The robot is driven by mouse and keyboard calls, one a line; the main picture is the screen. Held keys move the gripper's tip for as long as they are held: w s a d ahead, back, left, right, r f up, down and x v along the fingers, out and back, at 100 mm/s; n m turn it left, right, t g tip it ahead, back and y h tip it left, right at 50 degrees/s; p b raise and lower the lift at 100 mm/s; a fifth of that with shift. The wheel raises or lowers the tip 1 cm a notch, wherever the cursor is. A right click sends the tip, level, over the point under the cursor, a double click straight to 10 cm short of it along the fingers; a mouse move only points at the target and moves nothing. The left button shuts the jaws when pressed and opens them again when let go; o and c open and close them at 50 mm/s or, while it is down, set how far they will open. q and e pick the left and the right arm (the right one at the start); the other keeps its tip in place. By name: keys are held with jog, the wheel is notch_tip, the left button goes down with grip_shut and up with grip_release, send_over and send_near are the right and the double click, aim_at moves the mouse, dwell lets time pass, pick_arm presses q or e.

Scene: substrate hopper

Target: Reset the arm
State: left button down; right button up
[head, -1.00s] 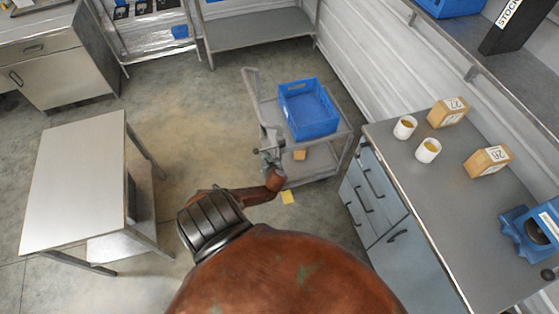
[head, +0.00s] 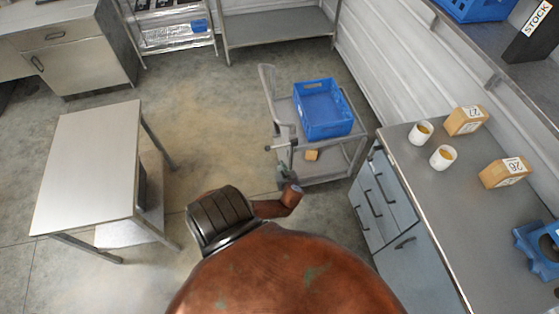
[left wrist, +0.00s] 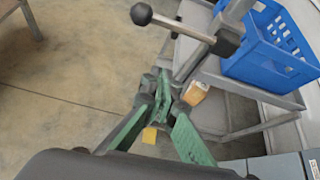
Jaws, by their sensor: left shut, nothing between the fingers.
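My left gripper (head: 287,172) is at the front left of the grey cart (head: 333,174), with the copper-coloured arm behind it. In the left wrist view its green fingers (left wrist: 163,95) are together, with nothing between them. A rod with a dark ball knob (left wrist: 142,14) extends just beyond the fingertips; I cannot tell whether they touch it. My right gripper is not in view.
A blue crate (head: 324,110) stands on the cart, with a small tan box (head: 311,155) on its lower shelf. A steel table (head: 88,165) is at left. A counter (head: 425,190) with two white cups (head: 421,132) is at right. Floor between is clear.

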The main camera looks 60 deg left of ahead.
pick_arm(q)
jog(key=shift+s+d+r, duration=0.2)
jog(key=shift+d+r, duration=0.1)
jog(key=shift+d, duration=0.2)
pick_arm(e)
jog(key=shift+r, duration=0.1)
pick_arm(q)
jog(key=s+d+f+n+g+h+b, duration=0.1)
jog(key=s+d+f+n+h, duration=0.15)
jog(key=s+f, duration=0.4)
jog(key=s+d+f+n+g+h+b, duration=0.1)
jog(key=s+d+f+n+b, duration=0.2)
jog(key=f, duration=0.7)
jog(key=s+d+f+n+g+h, duration=0.1)
jog(key=s+d+f+n+h, duration=0.15)
jog(key=s+f, duration=0.45)
pick_arm(e)
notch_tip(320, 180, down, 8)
jog(key=b, duration=0.4)
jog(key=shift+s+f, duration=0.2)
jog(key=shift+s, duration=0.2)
pick_arm(q)
jog(key=s+d+f+n+h, duration=0.4)
jog(key=s+d+f+n, duration=0.8)
jog(key=s+d+f, duration=0.4)
jog(key=shift+s+d+f+h, duration=0.3)
jog(key=shift+s+d+h, duration=0.1)
jog(key=shift+s+d, duration=0.55)
